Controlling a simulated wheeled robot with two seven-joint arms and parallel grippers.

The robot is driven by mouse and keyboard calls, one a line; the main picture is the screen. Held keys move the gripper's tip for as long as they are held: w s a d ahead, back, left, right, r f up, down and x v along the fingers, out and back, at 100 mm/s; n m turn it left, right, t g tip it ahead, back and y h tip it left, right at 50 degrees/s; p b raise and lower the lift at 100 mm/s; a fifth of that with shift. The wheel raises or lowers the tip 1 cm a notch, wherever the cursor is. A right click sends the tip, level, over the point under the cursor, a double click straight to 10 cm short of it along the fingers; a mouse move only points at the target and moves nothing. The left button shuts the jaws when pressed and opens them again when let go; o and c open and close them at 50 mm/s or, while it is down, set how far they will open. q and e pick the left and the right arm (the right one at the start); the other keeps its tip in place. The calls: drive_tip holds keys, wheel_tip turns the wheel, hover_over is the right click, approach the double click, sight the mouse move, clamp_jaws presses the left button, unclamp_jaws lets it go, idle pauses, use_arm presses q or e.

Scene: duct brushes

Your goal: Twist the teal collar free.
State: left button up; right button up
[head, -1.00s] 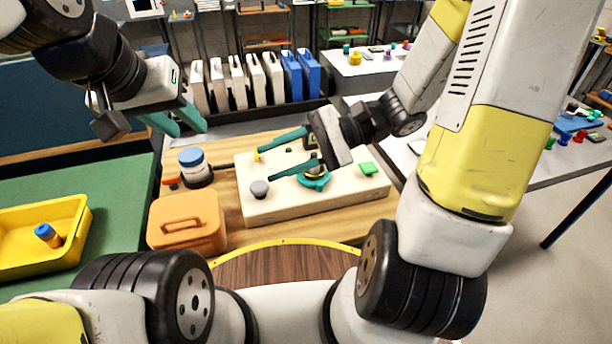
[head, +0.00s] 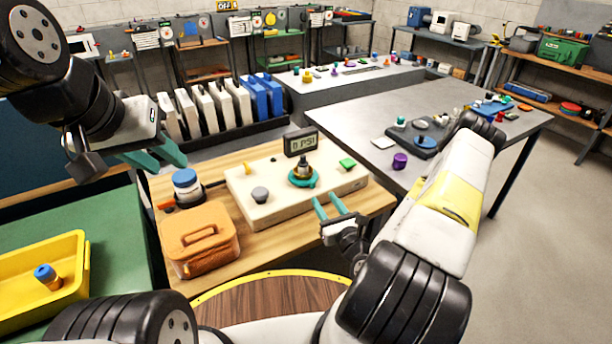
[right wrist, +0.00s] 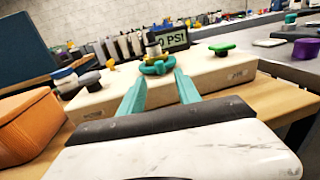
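The teal collar (head: 303,178) is a ring around the base of a dark and brass fitting (head: 303,163) that stands upright on a cream block (head: 270,210). The collar also shows in the right wrist view (right wrist: 157,67), beyond the fingertips. My right gripper (head: 329,203) is open and empty at the block's front right edge, apart from the collar, with its teal fingers pointing toward it. My left gripper (head: 160,156) is held above the back left of the bench, its teal fingers apart and empty, away from the collar.
A gauge display (head: 301,142) stands behind the fitting. A grey knob (head: 260,194), a yellow piece (head: 247,168) and a green button (head: 347,163) are on the block. An orange case (head: 200,240), a blue-lidded jar (head: 186,187) and a yellow tray (head: 75,285) lie left.

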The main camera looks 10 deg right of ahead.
sight(314, 184)
drive_tip(key=w, duration=0.3)
drive_tip(key=w+a, duration=0.1)
drive_tip(key=w, duration=0.3)
drive_tip(key=shift+w+a, duration=0.15)
drive_tip(key=shift+a, duration=0.05)
drive_tip(key=shift+c, duration=0.2)
clamp_jaws()
